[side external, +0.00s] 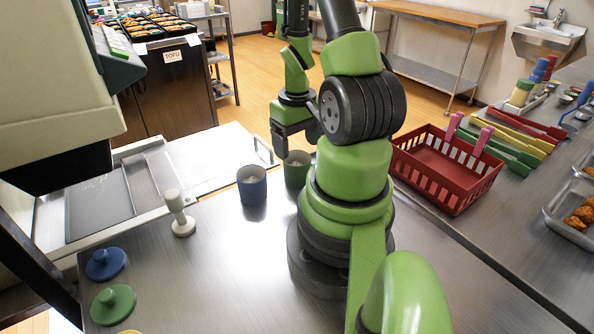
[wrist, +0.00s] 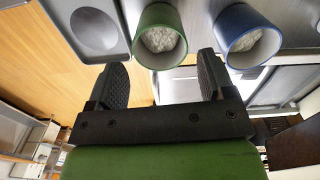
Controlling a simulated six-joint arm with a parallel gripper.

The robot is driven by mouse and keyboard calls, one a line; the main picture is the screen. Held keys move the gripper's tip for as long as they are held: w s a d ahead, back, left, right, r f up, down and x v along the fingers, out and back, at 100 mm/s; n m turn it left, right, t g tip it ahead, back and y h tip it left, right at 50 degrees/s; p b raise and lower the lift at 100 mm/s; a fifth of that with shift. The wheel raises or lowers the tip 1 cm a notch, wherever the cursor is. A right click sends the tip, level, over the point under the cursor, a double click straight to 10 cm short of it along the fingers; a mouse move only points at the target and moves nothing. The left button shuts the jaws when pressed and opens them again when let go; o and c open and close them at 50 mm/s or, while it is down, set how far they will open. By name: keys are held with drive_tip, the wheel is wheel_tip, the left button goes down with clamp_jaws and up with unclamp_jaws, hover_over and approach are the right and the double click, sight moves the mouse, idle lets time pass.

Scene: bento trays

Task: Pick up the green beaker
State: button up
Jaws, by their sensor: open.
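The green beaker (side external: 297,170) stands on the metal counter, partly hidden behind my arm in the side view. In the wrist view the green beaker (wrist: 160,36) is just beyond my fingertips, roughly between them, with pale contents inside. My gripper (wrist: 162,82) is open and empty, with its two dark fingers spread. In the side view my gripper (side external: 281,150) is at the beaker's left edge as seen from there; whether it touches the beaker cannot be told. The blue beaker (side external: 252,186) stands to the left of the green one, and in the wrist view (wrist: 247,38) to its right.
A red basket (side external: 436,180) is right of my arm. A grey tray (wrist: 90,30) is left of the green beaker in the wrist view.

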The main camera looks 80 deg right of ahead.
sight(297, 167)
drive_tip(key=shift+f, duration=3.45)
drive_tip(key=c, duration=0.7)
